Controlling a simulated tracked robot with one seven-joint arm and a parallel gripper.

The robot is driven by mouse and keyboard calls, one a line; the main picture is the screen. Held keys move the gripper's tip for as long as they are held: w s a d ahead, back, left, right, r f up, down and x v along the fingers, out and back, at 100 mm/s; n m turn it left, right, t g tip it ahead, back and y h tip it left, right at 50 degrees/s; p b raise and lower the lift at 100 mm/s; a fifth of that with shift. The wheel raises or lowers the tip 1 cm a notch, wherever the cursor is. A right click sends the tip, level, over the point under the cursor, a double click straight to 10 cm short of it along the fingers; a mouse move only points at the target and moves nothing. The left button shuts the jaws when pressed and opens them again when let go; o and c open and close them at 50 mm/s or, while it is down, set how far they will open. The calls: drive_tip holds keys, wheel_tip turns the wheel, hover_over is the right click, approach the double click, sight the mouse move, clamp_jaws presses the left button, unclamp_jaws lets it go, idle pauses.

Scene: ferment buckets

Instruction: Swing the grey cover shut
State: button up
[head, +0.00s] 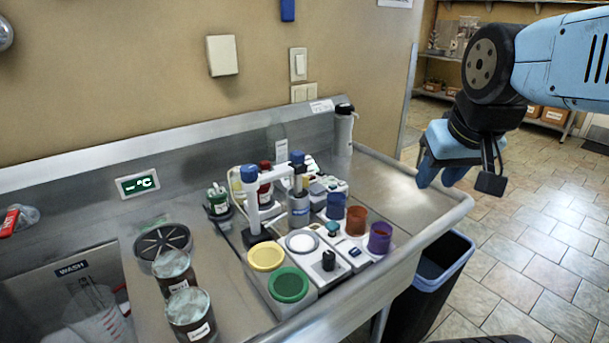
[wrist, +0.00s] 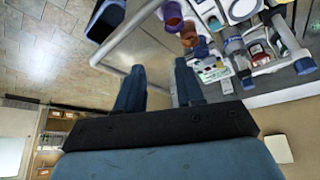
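My gripper (head: 438,178) is held in the air at the right end of the steel counter, above a blue-rimmed bin. In the wrist view my gripper (wrist: 160,66) has its two blue fingers apart with nothing between them. No hinged grey cover stands out clearly in either view. A dark grey, slotted round piece (head: 163,243) lies flat on the counter at the left, far from my gripper. A round pale grey-white lid (head: 302,243) sits in the middle of the device cluster. I cannot tell whether either is the cover.
Yellow (head: 265,257) and green (head: 288,285) round lids, brown and purple cups (head: 380,237) and bottles crowd the counter's middle. Two labelled jars (head: 188,314) stand at the front left. The counter's right end (head: 400,195) is clear. The bin (head: 432,275) stands below the counter edge.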

drive_tip(key=w+a+f+n+g+y, duration=0.15)
drive_tip(key=w+a+n, duration=0.3)
drive_tip(key=w, duration=0.55)
drive_tip(key=w+a+f+n+g+y, duration=0.1)
drive_tip(key=w+a+f+n, duration=0.4)
drive_tip(key=w, duration=0.6)
drive_tip(key=w+a+f+n+g+y, duration=0.15)
drive_tip(key=w+a+n, duration=0.35)
drive_tip(key=w, duration=0.5)
drive_tip(key=shift+m, duration=0.55)
drive_tip(key=x, duration=0.4)
drive_tip(key=a+x, duration=0.1)
drive_tip(key=x, duration=0.8)
drive_tip(key=shift+w+a+r, duration=0.25)
drive_tip(key=shift+a+r, duration=0.1)
drive_tip(key=shift+c, duration=0.5)
clamp_jaws()
drive_tip(key=shift+w, duration=0.1)
